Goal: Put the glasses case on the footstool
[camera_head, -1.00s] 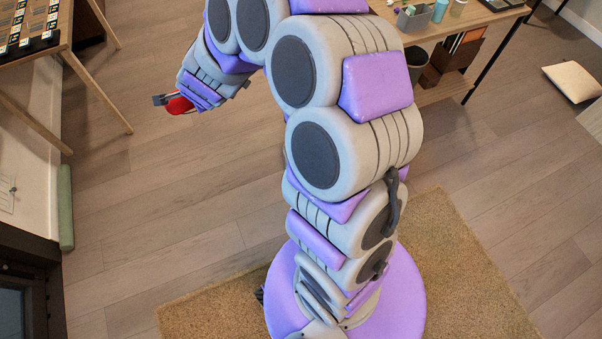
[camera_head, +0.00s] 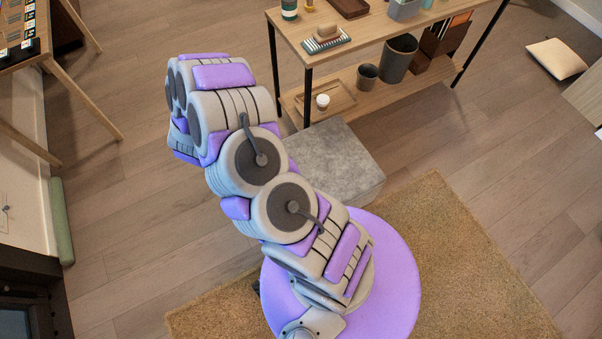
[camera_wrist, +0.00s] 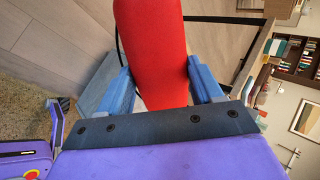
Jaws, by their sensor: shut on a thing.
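The red glasses case (camera_wrist: 152,50) is held in my gripper (camera_wrist: 157,85), seen in the wrist view. The two blue fingers are shut on its sides, and the case extends beyond them. The grey footstool (camera_head: 338,160) stands on the floor beside the rug in the head view, partly covered by my arm. In the wrist view, a greyish-blue surface (camera_wrist: 95,88) left of the fingers looks like part of the footstool. In the head view my gripper and the case are hidden behind my arm.
A wooden two-tier table (camera_head: 385,42) stands behind the footstool, with bins and small items on it. The shag rug (camera_head: 450,245) lies under my base. A white cushion (camera_head: 556,60) lies at the right. Floor at the left (camera_head: 130,190) is clear.

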